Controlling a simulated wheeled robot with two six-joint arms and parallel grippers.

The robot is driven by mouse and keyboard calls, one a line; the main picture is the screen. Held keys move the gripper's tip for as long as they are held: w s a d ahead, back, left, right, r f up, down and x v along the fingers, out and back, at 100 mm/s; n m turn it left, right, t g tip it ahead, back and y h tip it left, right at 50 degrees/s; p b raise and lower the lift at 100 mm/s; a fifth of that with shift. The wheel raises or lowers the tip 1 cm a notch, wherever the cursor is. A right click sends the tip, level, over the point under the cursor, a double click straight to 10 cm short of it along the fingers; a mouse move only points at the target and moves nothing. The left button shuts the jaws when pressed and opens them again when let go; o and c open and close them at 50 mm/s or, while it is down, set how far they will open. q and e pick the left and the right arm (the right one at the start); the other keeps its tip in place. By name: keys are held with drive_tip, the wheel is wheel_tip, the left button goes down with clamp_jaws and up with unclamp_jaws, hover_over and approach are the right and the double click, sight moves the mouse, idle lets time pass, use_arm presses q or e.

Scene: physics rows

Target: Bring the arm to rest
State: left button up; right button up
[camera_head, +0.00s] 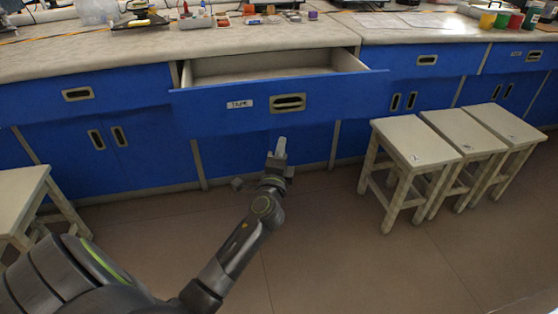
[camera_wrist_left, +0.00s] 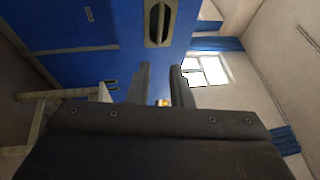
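My left arm comes in from the lower left in the head view. Its left gripper (camera_head: 281,148) is in front of the blue cabinets, below the handle of a pulled-out drawer (camera_head: 220,110), and appears apart from it. In the left wrist view the two fingers (camera_wrist_left: 163,85) stand apart with a gap between them and nothing held. The drawer's blue front has a white label and a dark slot handle (camera_head: 288,102); the handle also shows in the left wrist view (camera_wrist_left: 159,22). The visible part of the drawer's inside looks empty. My right gripper is not in view.
Several pale wooden stools (camera_head: 413,141) stand on the right, and another (camera_head: 18,190) stands at the left edge. The worktop (camera_head: 180,48) above carries small coloured items, papers and cups. The brown floor (camera_head: 340,250) right of my arm is clear.

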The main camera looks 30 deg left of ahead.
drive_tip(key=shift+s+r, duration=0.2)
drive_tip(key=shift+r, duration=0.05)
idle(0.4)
